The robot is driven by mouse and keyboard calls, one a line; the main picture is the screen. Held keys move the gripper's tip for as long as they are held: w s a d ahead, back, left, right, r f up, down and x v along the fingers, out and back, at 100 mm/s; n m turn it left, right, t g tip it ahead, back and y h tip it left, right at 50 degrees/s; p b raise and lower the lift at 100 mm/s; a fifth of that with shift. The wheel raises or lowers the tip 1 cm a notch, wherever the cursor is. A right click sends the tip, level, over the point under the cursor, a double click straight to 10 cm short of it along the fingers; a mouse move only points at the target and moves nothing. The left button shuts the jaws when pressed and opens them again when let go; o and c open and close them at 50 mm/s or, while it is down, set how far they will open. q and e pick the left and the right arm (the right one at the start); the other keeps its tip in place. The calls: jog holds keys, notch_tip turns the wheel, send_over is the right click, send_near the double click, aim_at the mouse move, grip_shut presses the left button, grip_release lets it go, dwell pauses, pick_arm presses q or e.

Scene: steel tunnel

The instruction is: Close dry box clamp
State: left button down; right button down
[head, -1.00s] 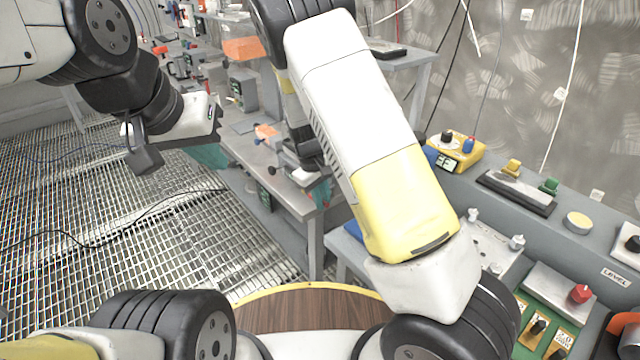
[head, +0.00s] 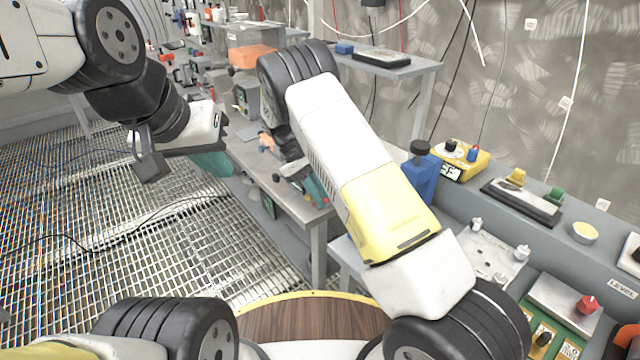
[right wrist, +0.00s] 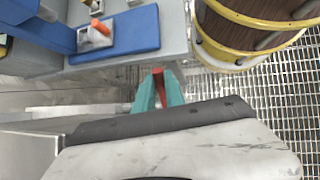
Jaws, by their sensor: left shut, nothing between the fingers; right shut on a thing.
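My right gripper (right wrist: 160,88) is shut on a narrow red piece (right wrist: 159,76), which shows between its teal fingertips in the right wrist view; what it belongs to cannot be told. In the head view my right gripper (head: 315,188) is mostly hidden behind its own arm. A blue plate (right wrist: 132,33) on a grey bench carries a small white fitting with an orange tip (right wrist: 99,28), apart from the fingers. I cannot tell whether this is the dry box clamp. My left gripper (head: 210,162) is shut and empty above the grating.
A grey workbench (head: 290,199) with tools stands behind my right gripper. A console at right holds a blue bottle (head: 421,175), a yellow meter (head: 463,160) and a red knob (head: 587,304). An orange box (head: 253,57) sits further back. Open grating (head: 90,230) lies at left.

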dwell(0.4)
jog(key=c, duration=1.4)
grip_release()
jog(key=v, duration=0.8)
jog(key=shift+f, duration=0.1)
jog(key=shift+c, duration=0.5)
